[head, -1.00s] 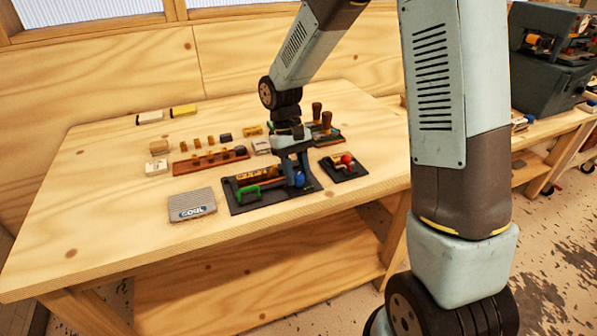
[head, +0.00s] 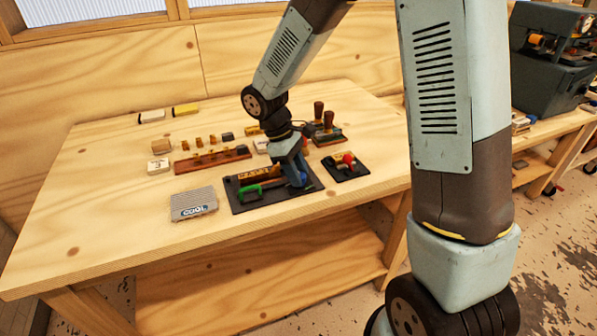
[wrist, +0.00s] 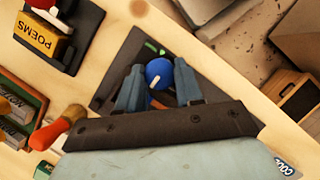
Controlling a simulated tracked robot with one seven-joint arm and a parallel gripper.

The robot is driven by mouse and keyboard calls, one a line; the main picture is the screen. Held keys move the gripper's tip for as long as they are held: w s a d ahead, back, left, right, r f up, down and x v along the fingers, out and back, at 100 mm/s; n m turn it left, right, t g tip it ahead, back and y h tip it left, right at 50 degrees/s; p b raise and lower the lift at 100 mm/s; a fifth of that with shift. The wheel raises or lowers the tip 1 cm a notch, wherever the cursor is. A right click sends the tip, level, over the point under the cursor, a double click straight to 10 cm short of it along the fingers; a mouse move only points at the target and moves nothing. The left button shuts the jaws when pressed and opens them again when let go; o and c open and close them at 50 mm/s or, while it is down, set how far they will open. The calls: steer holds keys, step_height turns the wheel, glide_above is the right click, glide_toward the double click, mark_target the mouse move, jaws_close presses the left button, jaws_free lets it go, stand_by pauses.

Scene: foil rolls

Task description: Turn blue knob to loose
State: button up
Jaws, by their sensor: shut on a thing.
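The blue knob (wrist: 158,71) sits between the two fingers of my gripper (wrist: 158,84) in the wrist view, with a short pale mark on its top. My gripper is shut on it, a finger on each side. In the head view my gripper (head: 297,179) reaches down at a tilt to the right part of a dark base plate (head: 241,206), and mostly hides the knob there. A green handle (head: 250,192) is on the same plate, left of my gripper. Any lettering around the knob cannot be read.
A smaller dark plate with a red ball (head: 348,158) lies right of my gripper. Stamps with dark handles (head: 318,110) stand behind it. The table's front-left part is clear.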

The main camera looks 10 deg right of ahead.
stand_by(0.4)
steer(key=o, duration=1)
steer(key=v, duration=1.3)
steer(key=shift+w+a+r, duration=0.1)
steer(key=shift+a+r, duration=0.1)
steer(key=shift+r, duration=0.1)
step_height(320, 180, up, 5)
steer(key=m+t+y, duration=0.1)
steer(key=m+t, duration=0.1)
steer(key=m, duration=0.1)
glide_above(306, 186)
steer(key=s+d+r+m+t+y, duration=0.1)
steer(key=s+d+r+m+t, duration=0.1)
steer(key=s+d, duration=0.3)
steer(key=s+d+r+m+t+y, duration=0.1)
steer(key=s+d+r+m+t, duration=0.1)
steer(key=s+d+m, duration=0.2)
steer(key=s+d+r+m+t, duration=0.1)
steer(key=s+d+r+m, duration=0.1)
steer(key=s+d, duration=0.4)
steer(key=shift+s+m+t+y, duration=0.4)
steer(key=shift+s+m, duration=0.2)
steer(key=shift+s, duration=0.1)
